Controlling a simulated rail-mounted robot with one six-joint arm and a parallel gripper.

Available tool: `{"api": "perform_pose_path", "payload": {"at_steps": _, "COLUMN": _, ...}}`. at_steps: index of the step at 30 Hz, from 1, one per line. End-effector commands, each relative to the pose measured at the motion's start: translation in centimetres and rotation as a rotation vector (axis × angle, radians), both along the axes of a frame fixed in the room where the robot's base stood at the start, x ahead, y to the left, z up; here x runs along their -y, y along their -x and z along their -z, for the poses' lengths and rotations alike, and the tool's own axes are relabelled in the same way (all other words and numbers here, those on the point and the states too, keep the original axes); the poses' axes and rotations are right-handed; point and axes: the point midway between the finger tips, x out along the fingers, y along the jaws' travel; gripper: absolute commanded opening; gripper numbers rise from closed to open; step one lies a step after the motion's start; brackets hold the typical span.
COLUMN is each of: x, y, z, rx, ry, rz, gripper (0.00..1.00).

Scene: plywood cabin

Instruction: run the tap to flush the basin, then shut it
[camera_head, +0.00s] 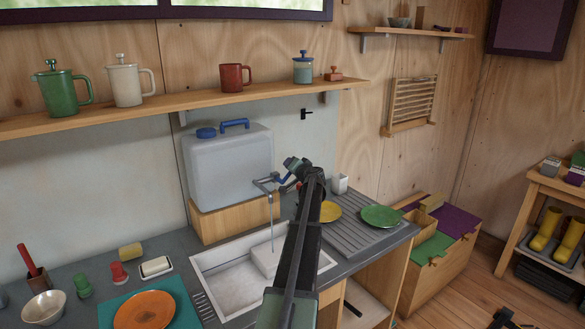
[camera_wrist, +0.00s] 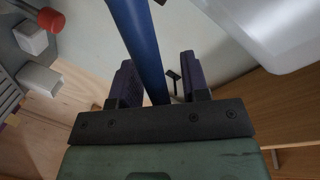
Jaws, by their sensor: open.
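A translucent water tank (camera_head: 228,170) with a blue cap and handle stands on a wooden block behind the basin. Its grey tap (camera_head: 266,183) has a blue lever (camera_head: 283,181). A thin stream of water (camera_head: 271,222) falls from the spout into the white basin (camera_head: 222,262). My gripper (camera_head: 293,168) is at the tap's lever, with my arm covering the basin's right part. In the wrist view the blue lever (camera_wrist: 139,40) runs between the two dark fingers of my gripper (camera_wrist: 157,80). The fingers are open, with gaps visible on the lever's right side.
A yellow plate (camera_head: 330,211) and a green plate (camera_head: 382,216) lie on the ridged drainboard at right, near a white cup (camera_head: 339,183). A shelf (camera_head: 200,99) with jugs and a red mug runs above the tank. An orange plate (camera_head: 145,311) lies at front left.

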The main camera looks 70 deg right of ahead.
Motion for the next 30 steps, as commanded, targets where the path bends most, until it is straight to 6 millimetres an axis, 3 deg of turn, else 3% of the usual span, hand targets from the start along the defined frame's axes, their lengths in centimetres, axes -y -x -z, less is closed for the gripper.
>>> {"api": "perform_pose_path", "payload": {"at_steps": 7, "x": -1.7, "y": 1.4, "z": -0.4, "rx": 0.000, "ry": 0.001, "rz": 0.001, "gripper": 0.42}}
{"api": "perform_pose_path", "payload": {"at_steps": 18, "x": -7.5, "y": 7.1, "z": -1.6, "rx": -0.001, "ry": 0.000, "rz": 0.001, "gripper": 0.42}}
{"api": "perform_pose_path", "payload": {"at_steps": 30, "x": -7.7, "y": 7.4, "z": -1.6, "rx": 0.000, "ry": 0.000, "rz": 0.000, "gripper": 0.42}}
